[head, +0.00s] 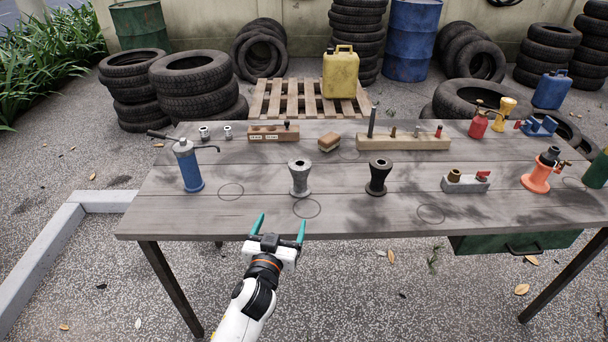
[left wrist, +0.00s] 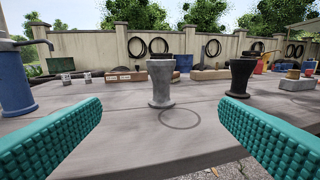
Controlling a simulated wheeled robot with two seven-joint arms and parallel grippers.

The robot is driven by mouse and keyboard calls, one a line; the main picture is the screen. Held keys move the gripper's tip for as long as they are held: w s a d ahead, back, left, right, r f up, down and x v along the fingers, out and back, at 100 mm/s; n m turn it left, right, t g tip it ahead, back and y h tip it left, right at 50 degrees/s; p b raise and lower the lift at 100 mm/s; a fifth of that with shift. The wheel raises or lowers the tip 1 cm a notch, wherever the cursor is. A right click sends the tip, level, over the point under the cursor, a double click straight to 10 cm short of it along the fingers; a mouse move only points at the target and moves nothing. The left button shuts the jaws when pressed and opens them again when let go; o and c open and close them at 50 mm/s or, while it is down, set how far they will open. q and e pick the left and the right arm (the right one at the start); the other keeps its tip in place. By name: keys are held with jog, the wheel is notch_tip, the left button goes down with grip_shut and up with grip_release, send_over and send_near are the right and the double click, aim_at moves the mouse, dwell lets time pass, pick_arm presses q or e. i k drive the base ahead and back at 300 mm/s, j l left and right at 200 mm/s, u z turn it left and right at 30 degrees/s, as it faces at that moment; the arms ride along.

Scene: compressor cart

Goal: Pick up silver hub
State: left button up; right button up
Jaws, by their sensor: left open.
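The silver hub (head: 299,178) is a grey, spool-shaped piece with a flared top and base. It stands upright on the wooden table (head: 240,215), just behind a drawn circle near the front edge. In the left wrist view the silver hub (left wrist: 161,83) stands between and beyond the two fingers, apart from them. My left gripper (head: 281,229) is open and empty, with teal fingers, at the table's front edge. It also shows in the left wrist view (left wrist: 160,130). My right gripper is not in view.
A black hub (head: 377,177) stands right of the silver hub. A blue pump can (head: 188,166) stands to the left. Behind are a wooden block with pegs (head: 403,143) and a small brown block (head: 329,142). An orange tool (head: 538,174) is at right.

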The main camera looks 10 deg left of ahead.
aim_at(299, 168)
jog(key=i+j, duration=0.1)
jog(key=i, duration=0.35)
jog(key=i+j, duration=0.15)
jog(key=i, duration=0.25)
jog(key=l+z, duration=0.05)
